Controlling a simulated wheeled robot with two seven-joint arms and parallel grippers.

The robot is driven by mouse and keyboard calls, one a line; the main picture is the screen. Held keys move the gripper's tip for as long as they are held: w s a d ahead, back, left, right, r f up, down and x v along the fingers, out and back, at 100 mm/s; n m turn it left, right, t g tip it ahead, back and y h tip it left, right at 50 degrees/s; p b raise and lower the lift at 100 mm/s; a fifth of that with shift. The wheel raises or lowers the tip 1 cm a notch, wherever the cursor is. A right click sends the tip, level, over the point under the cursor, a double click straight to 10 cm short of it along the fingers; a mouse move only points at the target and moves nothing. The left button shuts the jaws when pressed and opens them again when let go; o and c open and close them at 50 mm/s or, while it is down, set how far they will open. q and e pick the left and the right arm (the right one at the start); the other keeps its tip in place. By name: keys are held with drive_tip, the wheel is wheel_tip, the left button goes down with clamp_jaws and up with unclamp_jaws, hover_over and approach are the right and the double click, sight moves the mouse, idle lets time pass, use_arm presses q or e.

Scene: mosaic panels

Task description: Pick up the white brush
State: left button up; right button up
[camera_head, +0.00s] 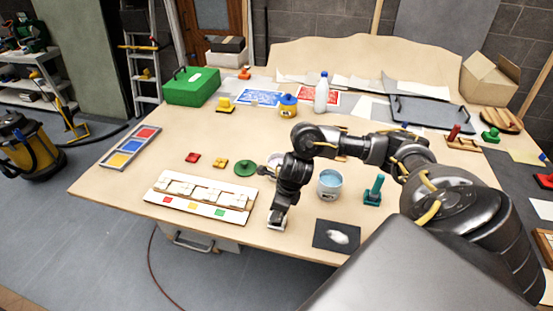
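My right arm comes in from the right and bends down over the table. My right gripper (277,222) points down near the table's front edge, just right of the white mosaic panel (200,197). A small whitish shape shows at its tip; I cannot tell whether it is part of the gripper or a thing in or under it, nor whether the fingers are open. No white brush can be clearly made out. A white patch (338,237) lies on a dark square mat (322,236) to the gripper's right; its nature is unclear. My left gripper is not in view.
A bucket of light blue stuff (330,186) and a teal-handled tool (374,190) stand right of the gripper. A red piece (193,158), yellow piece (220,164) and green piece (245,168) lie behind the panel. A white bottle (321,94) stands farther back. The table's left part is fairly clear.

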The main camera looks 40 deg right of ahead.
drive_tip(key=shift+x, duration=0.8)
drive_tip(key=shift+c, duration=0.4)
clamp_jaws()
drive_tip(key=shift+r, duration=0.1)
